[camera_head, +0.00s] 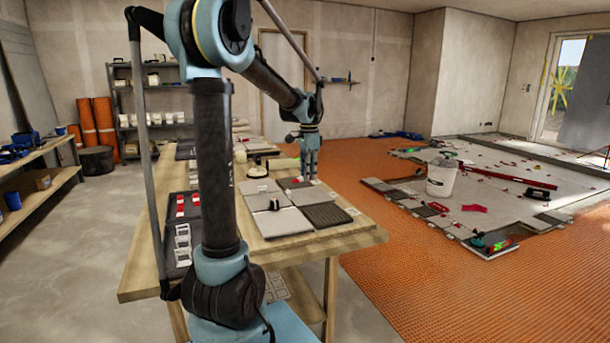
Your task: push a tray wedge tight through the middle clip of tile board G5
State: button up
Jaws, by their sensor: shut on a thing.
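My gripper (309,178) points down at the back right part of a tile board on the workbench. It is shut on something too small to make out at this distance. The tile board (284,222) carries light grey tiles and darker ones, with a ribbed dark tile (327,214) at the front right. A small dark piece (273,205) stands at a joint near the middle of the board. A dark tray (176,256) left of the board holds red and white wedges (188,205) and white frame-like pieces (183,242). My arm hides part of the tray. I cannot read a board label.
The wooden workbench (360,238) has bare room along its front right edge. A half-tiled orange floor with a white bucket (441,178) lies to the right. Shelves (150,105) stand at the back left.

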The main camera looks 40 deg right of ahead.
aim_at(297, 197)
jog(key=shift+f, duration=0.15)
jog(key=shift+f, duration=2.75)
jog(key=shift+s+a, duration=0.1)
jog(key=shift+w+a, duration=0.25)
jog(key=shift+a, duration=0.85)
jog(key=shift+w+a, duration=0.25)
jog(key=shift+a, duration=0.8)
dwell(0.5)
jog(key=o, duration=0.8)
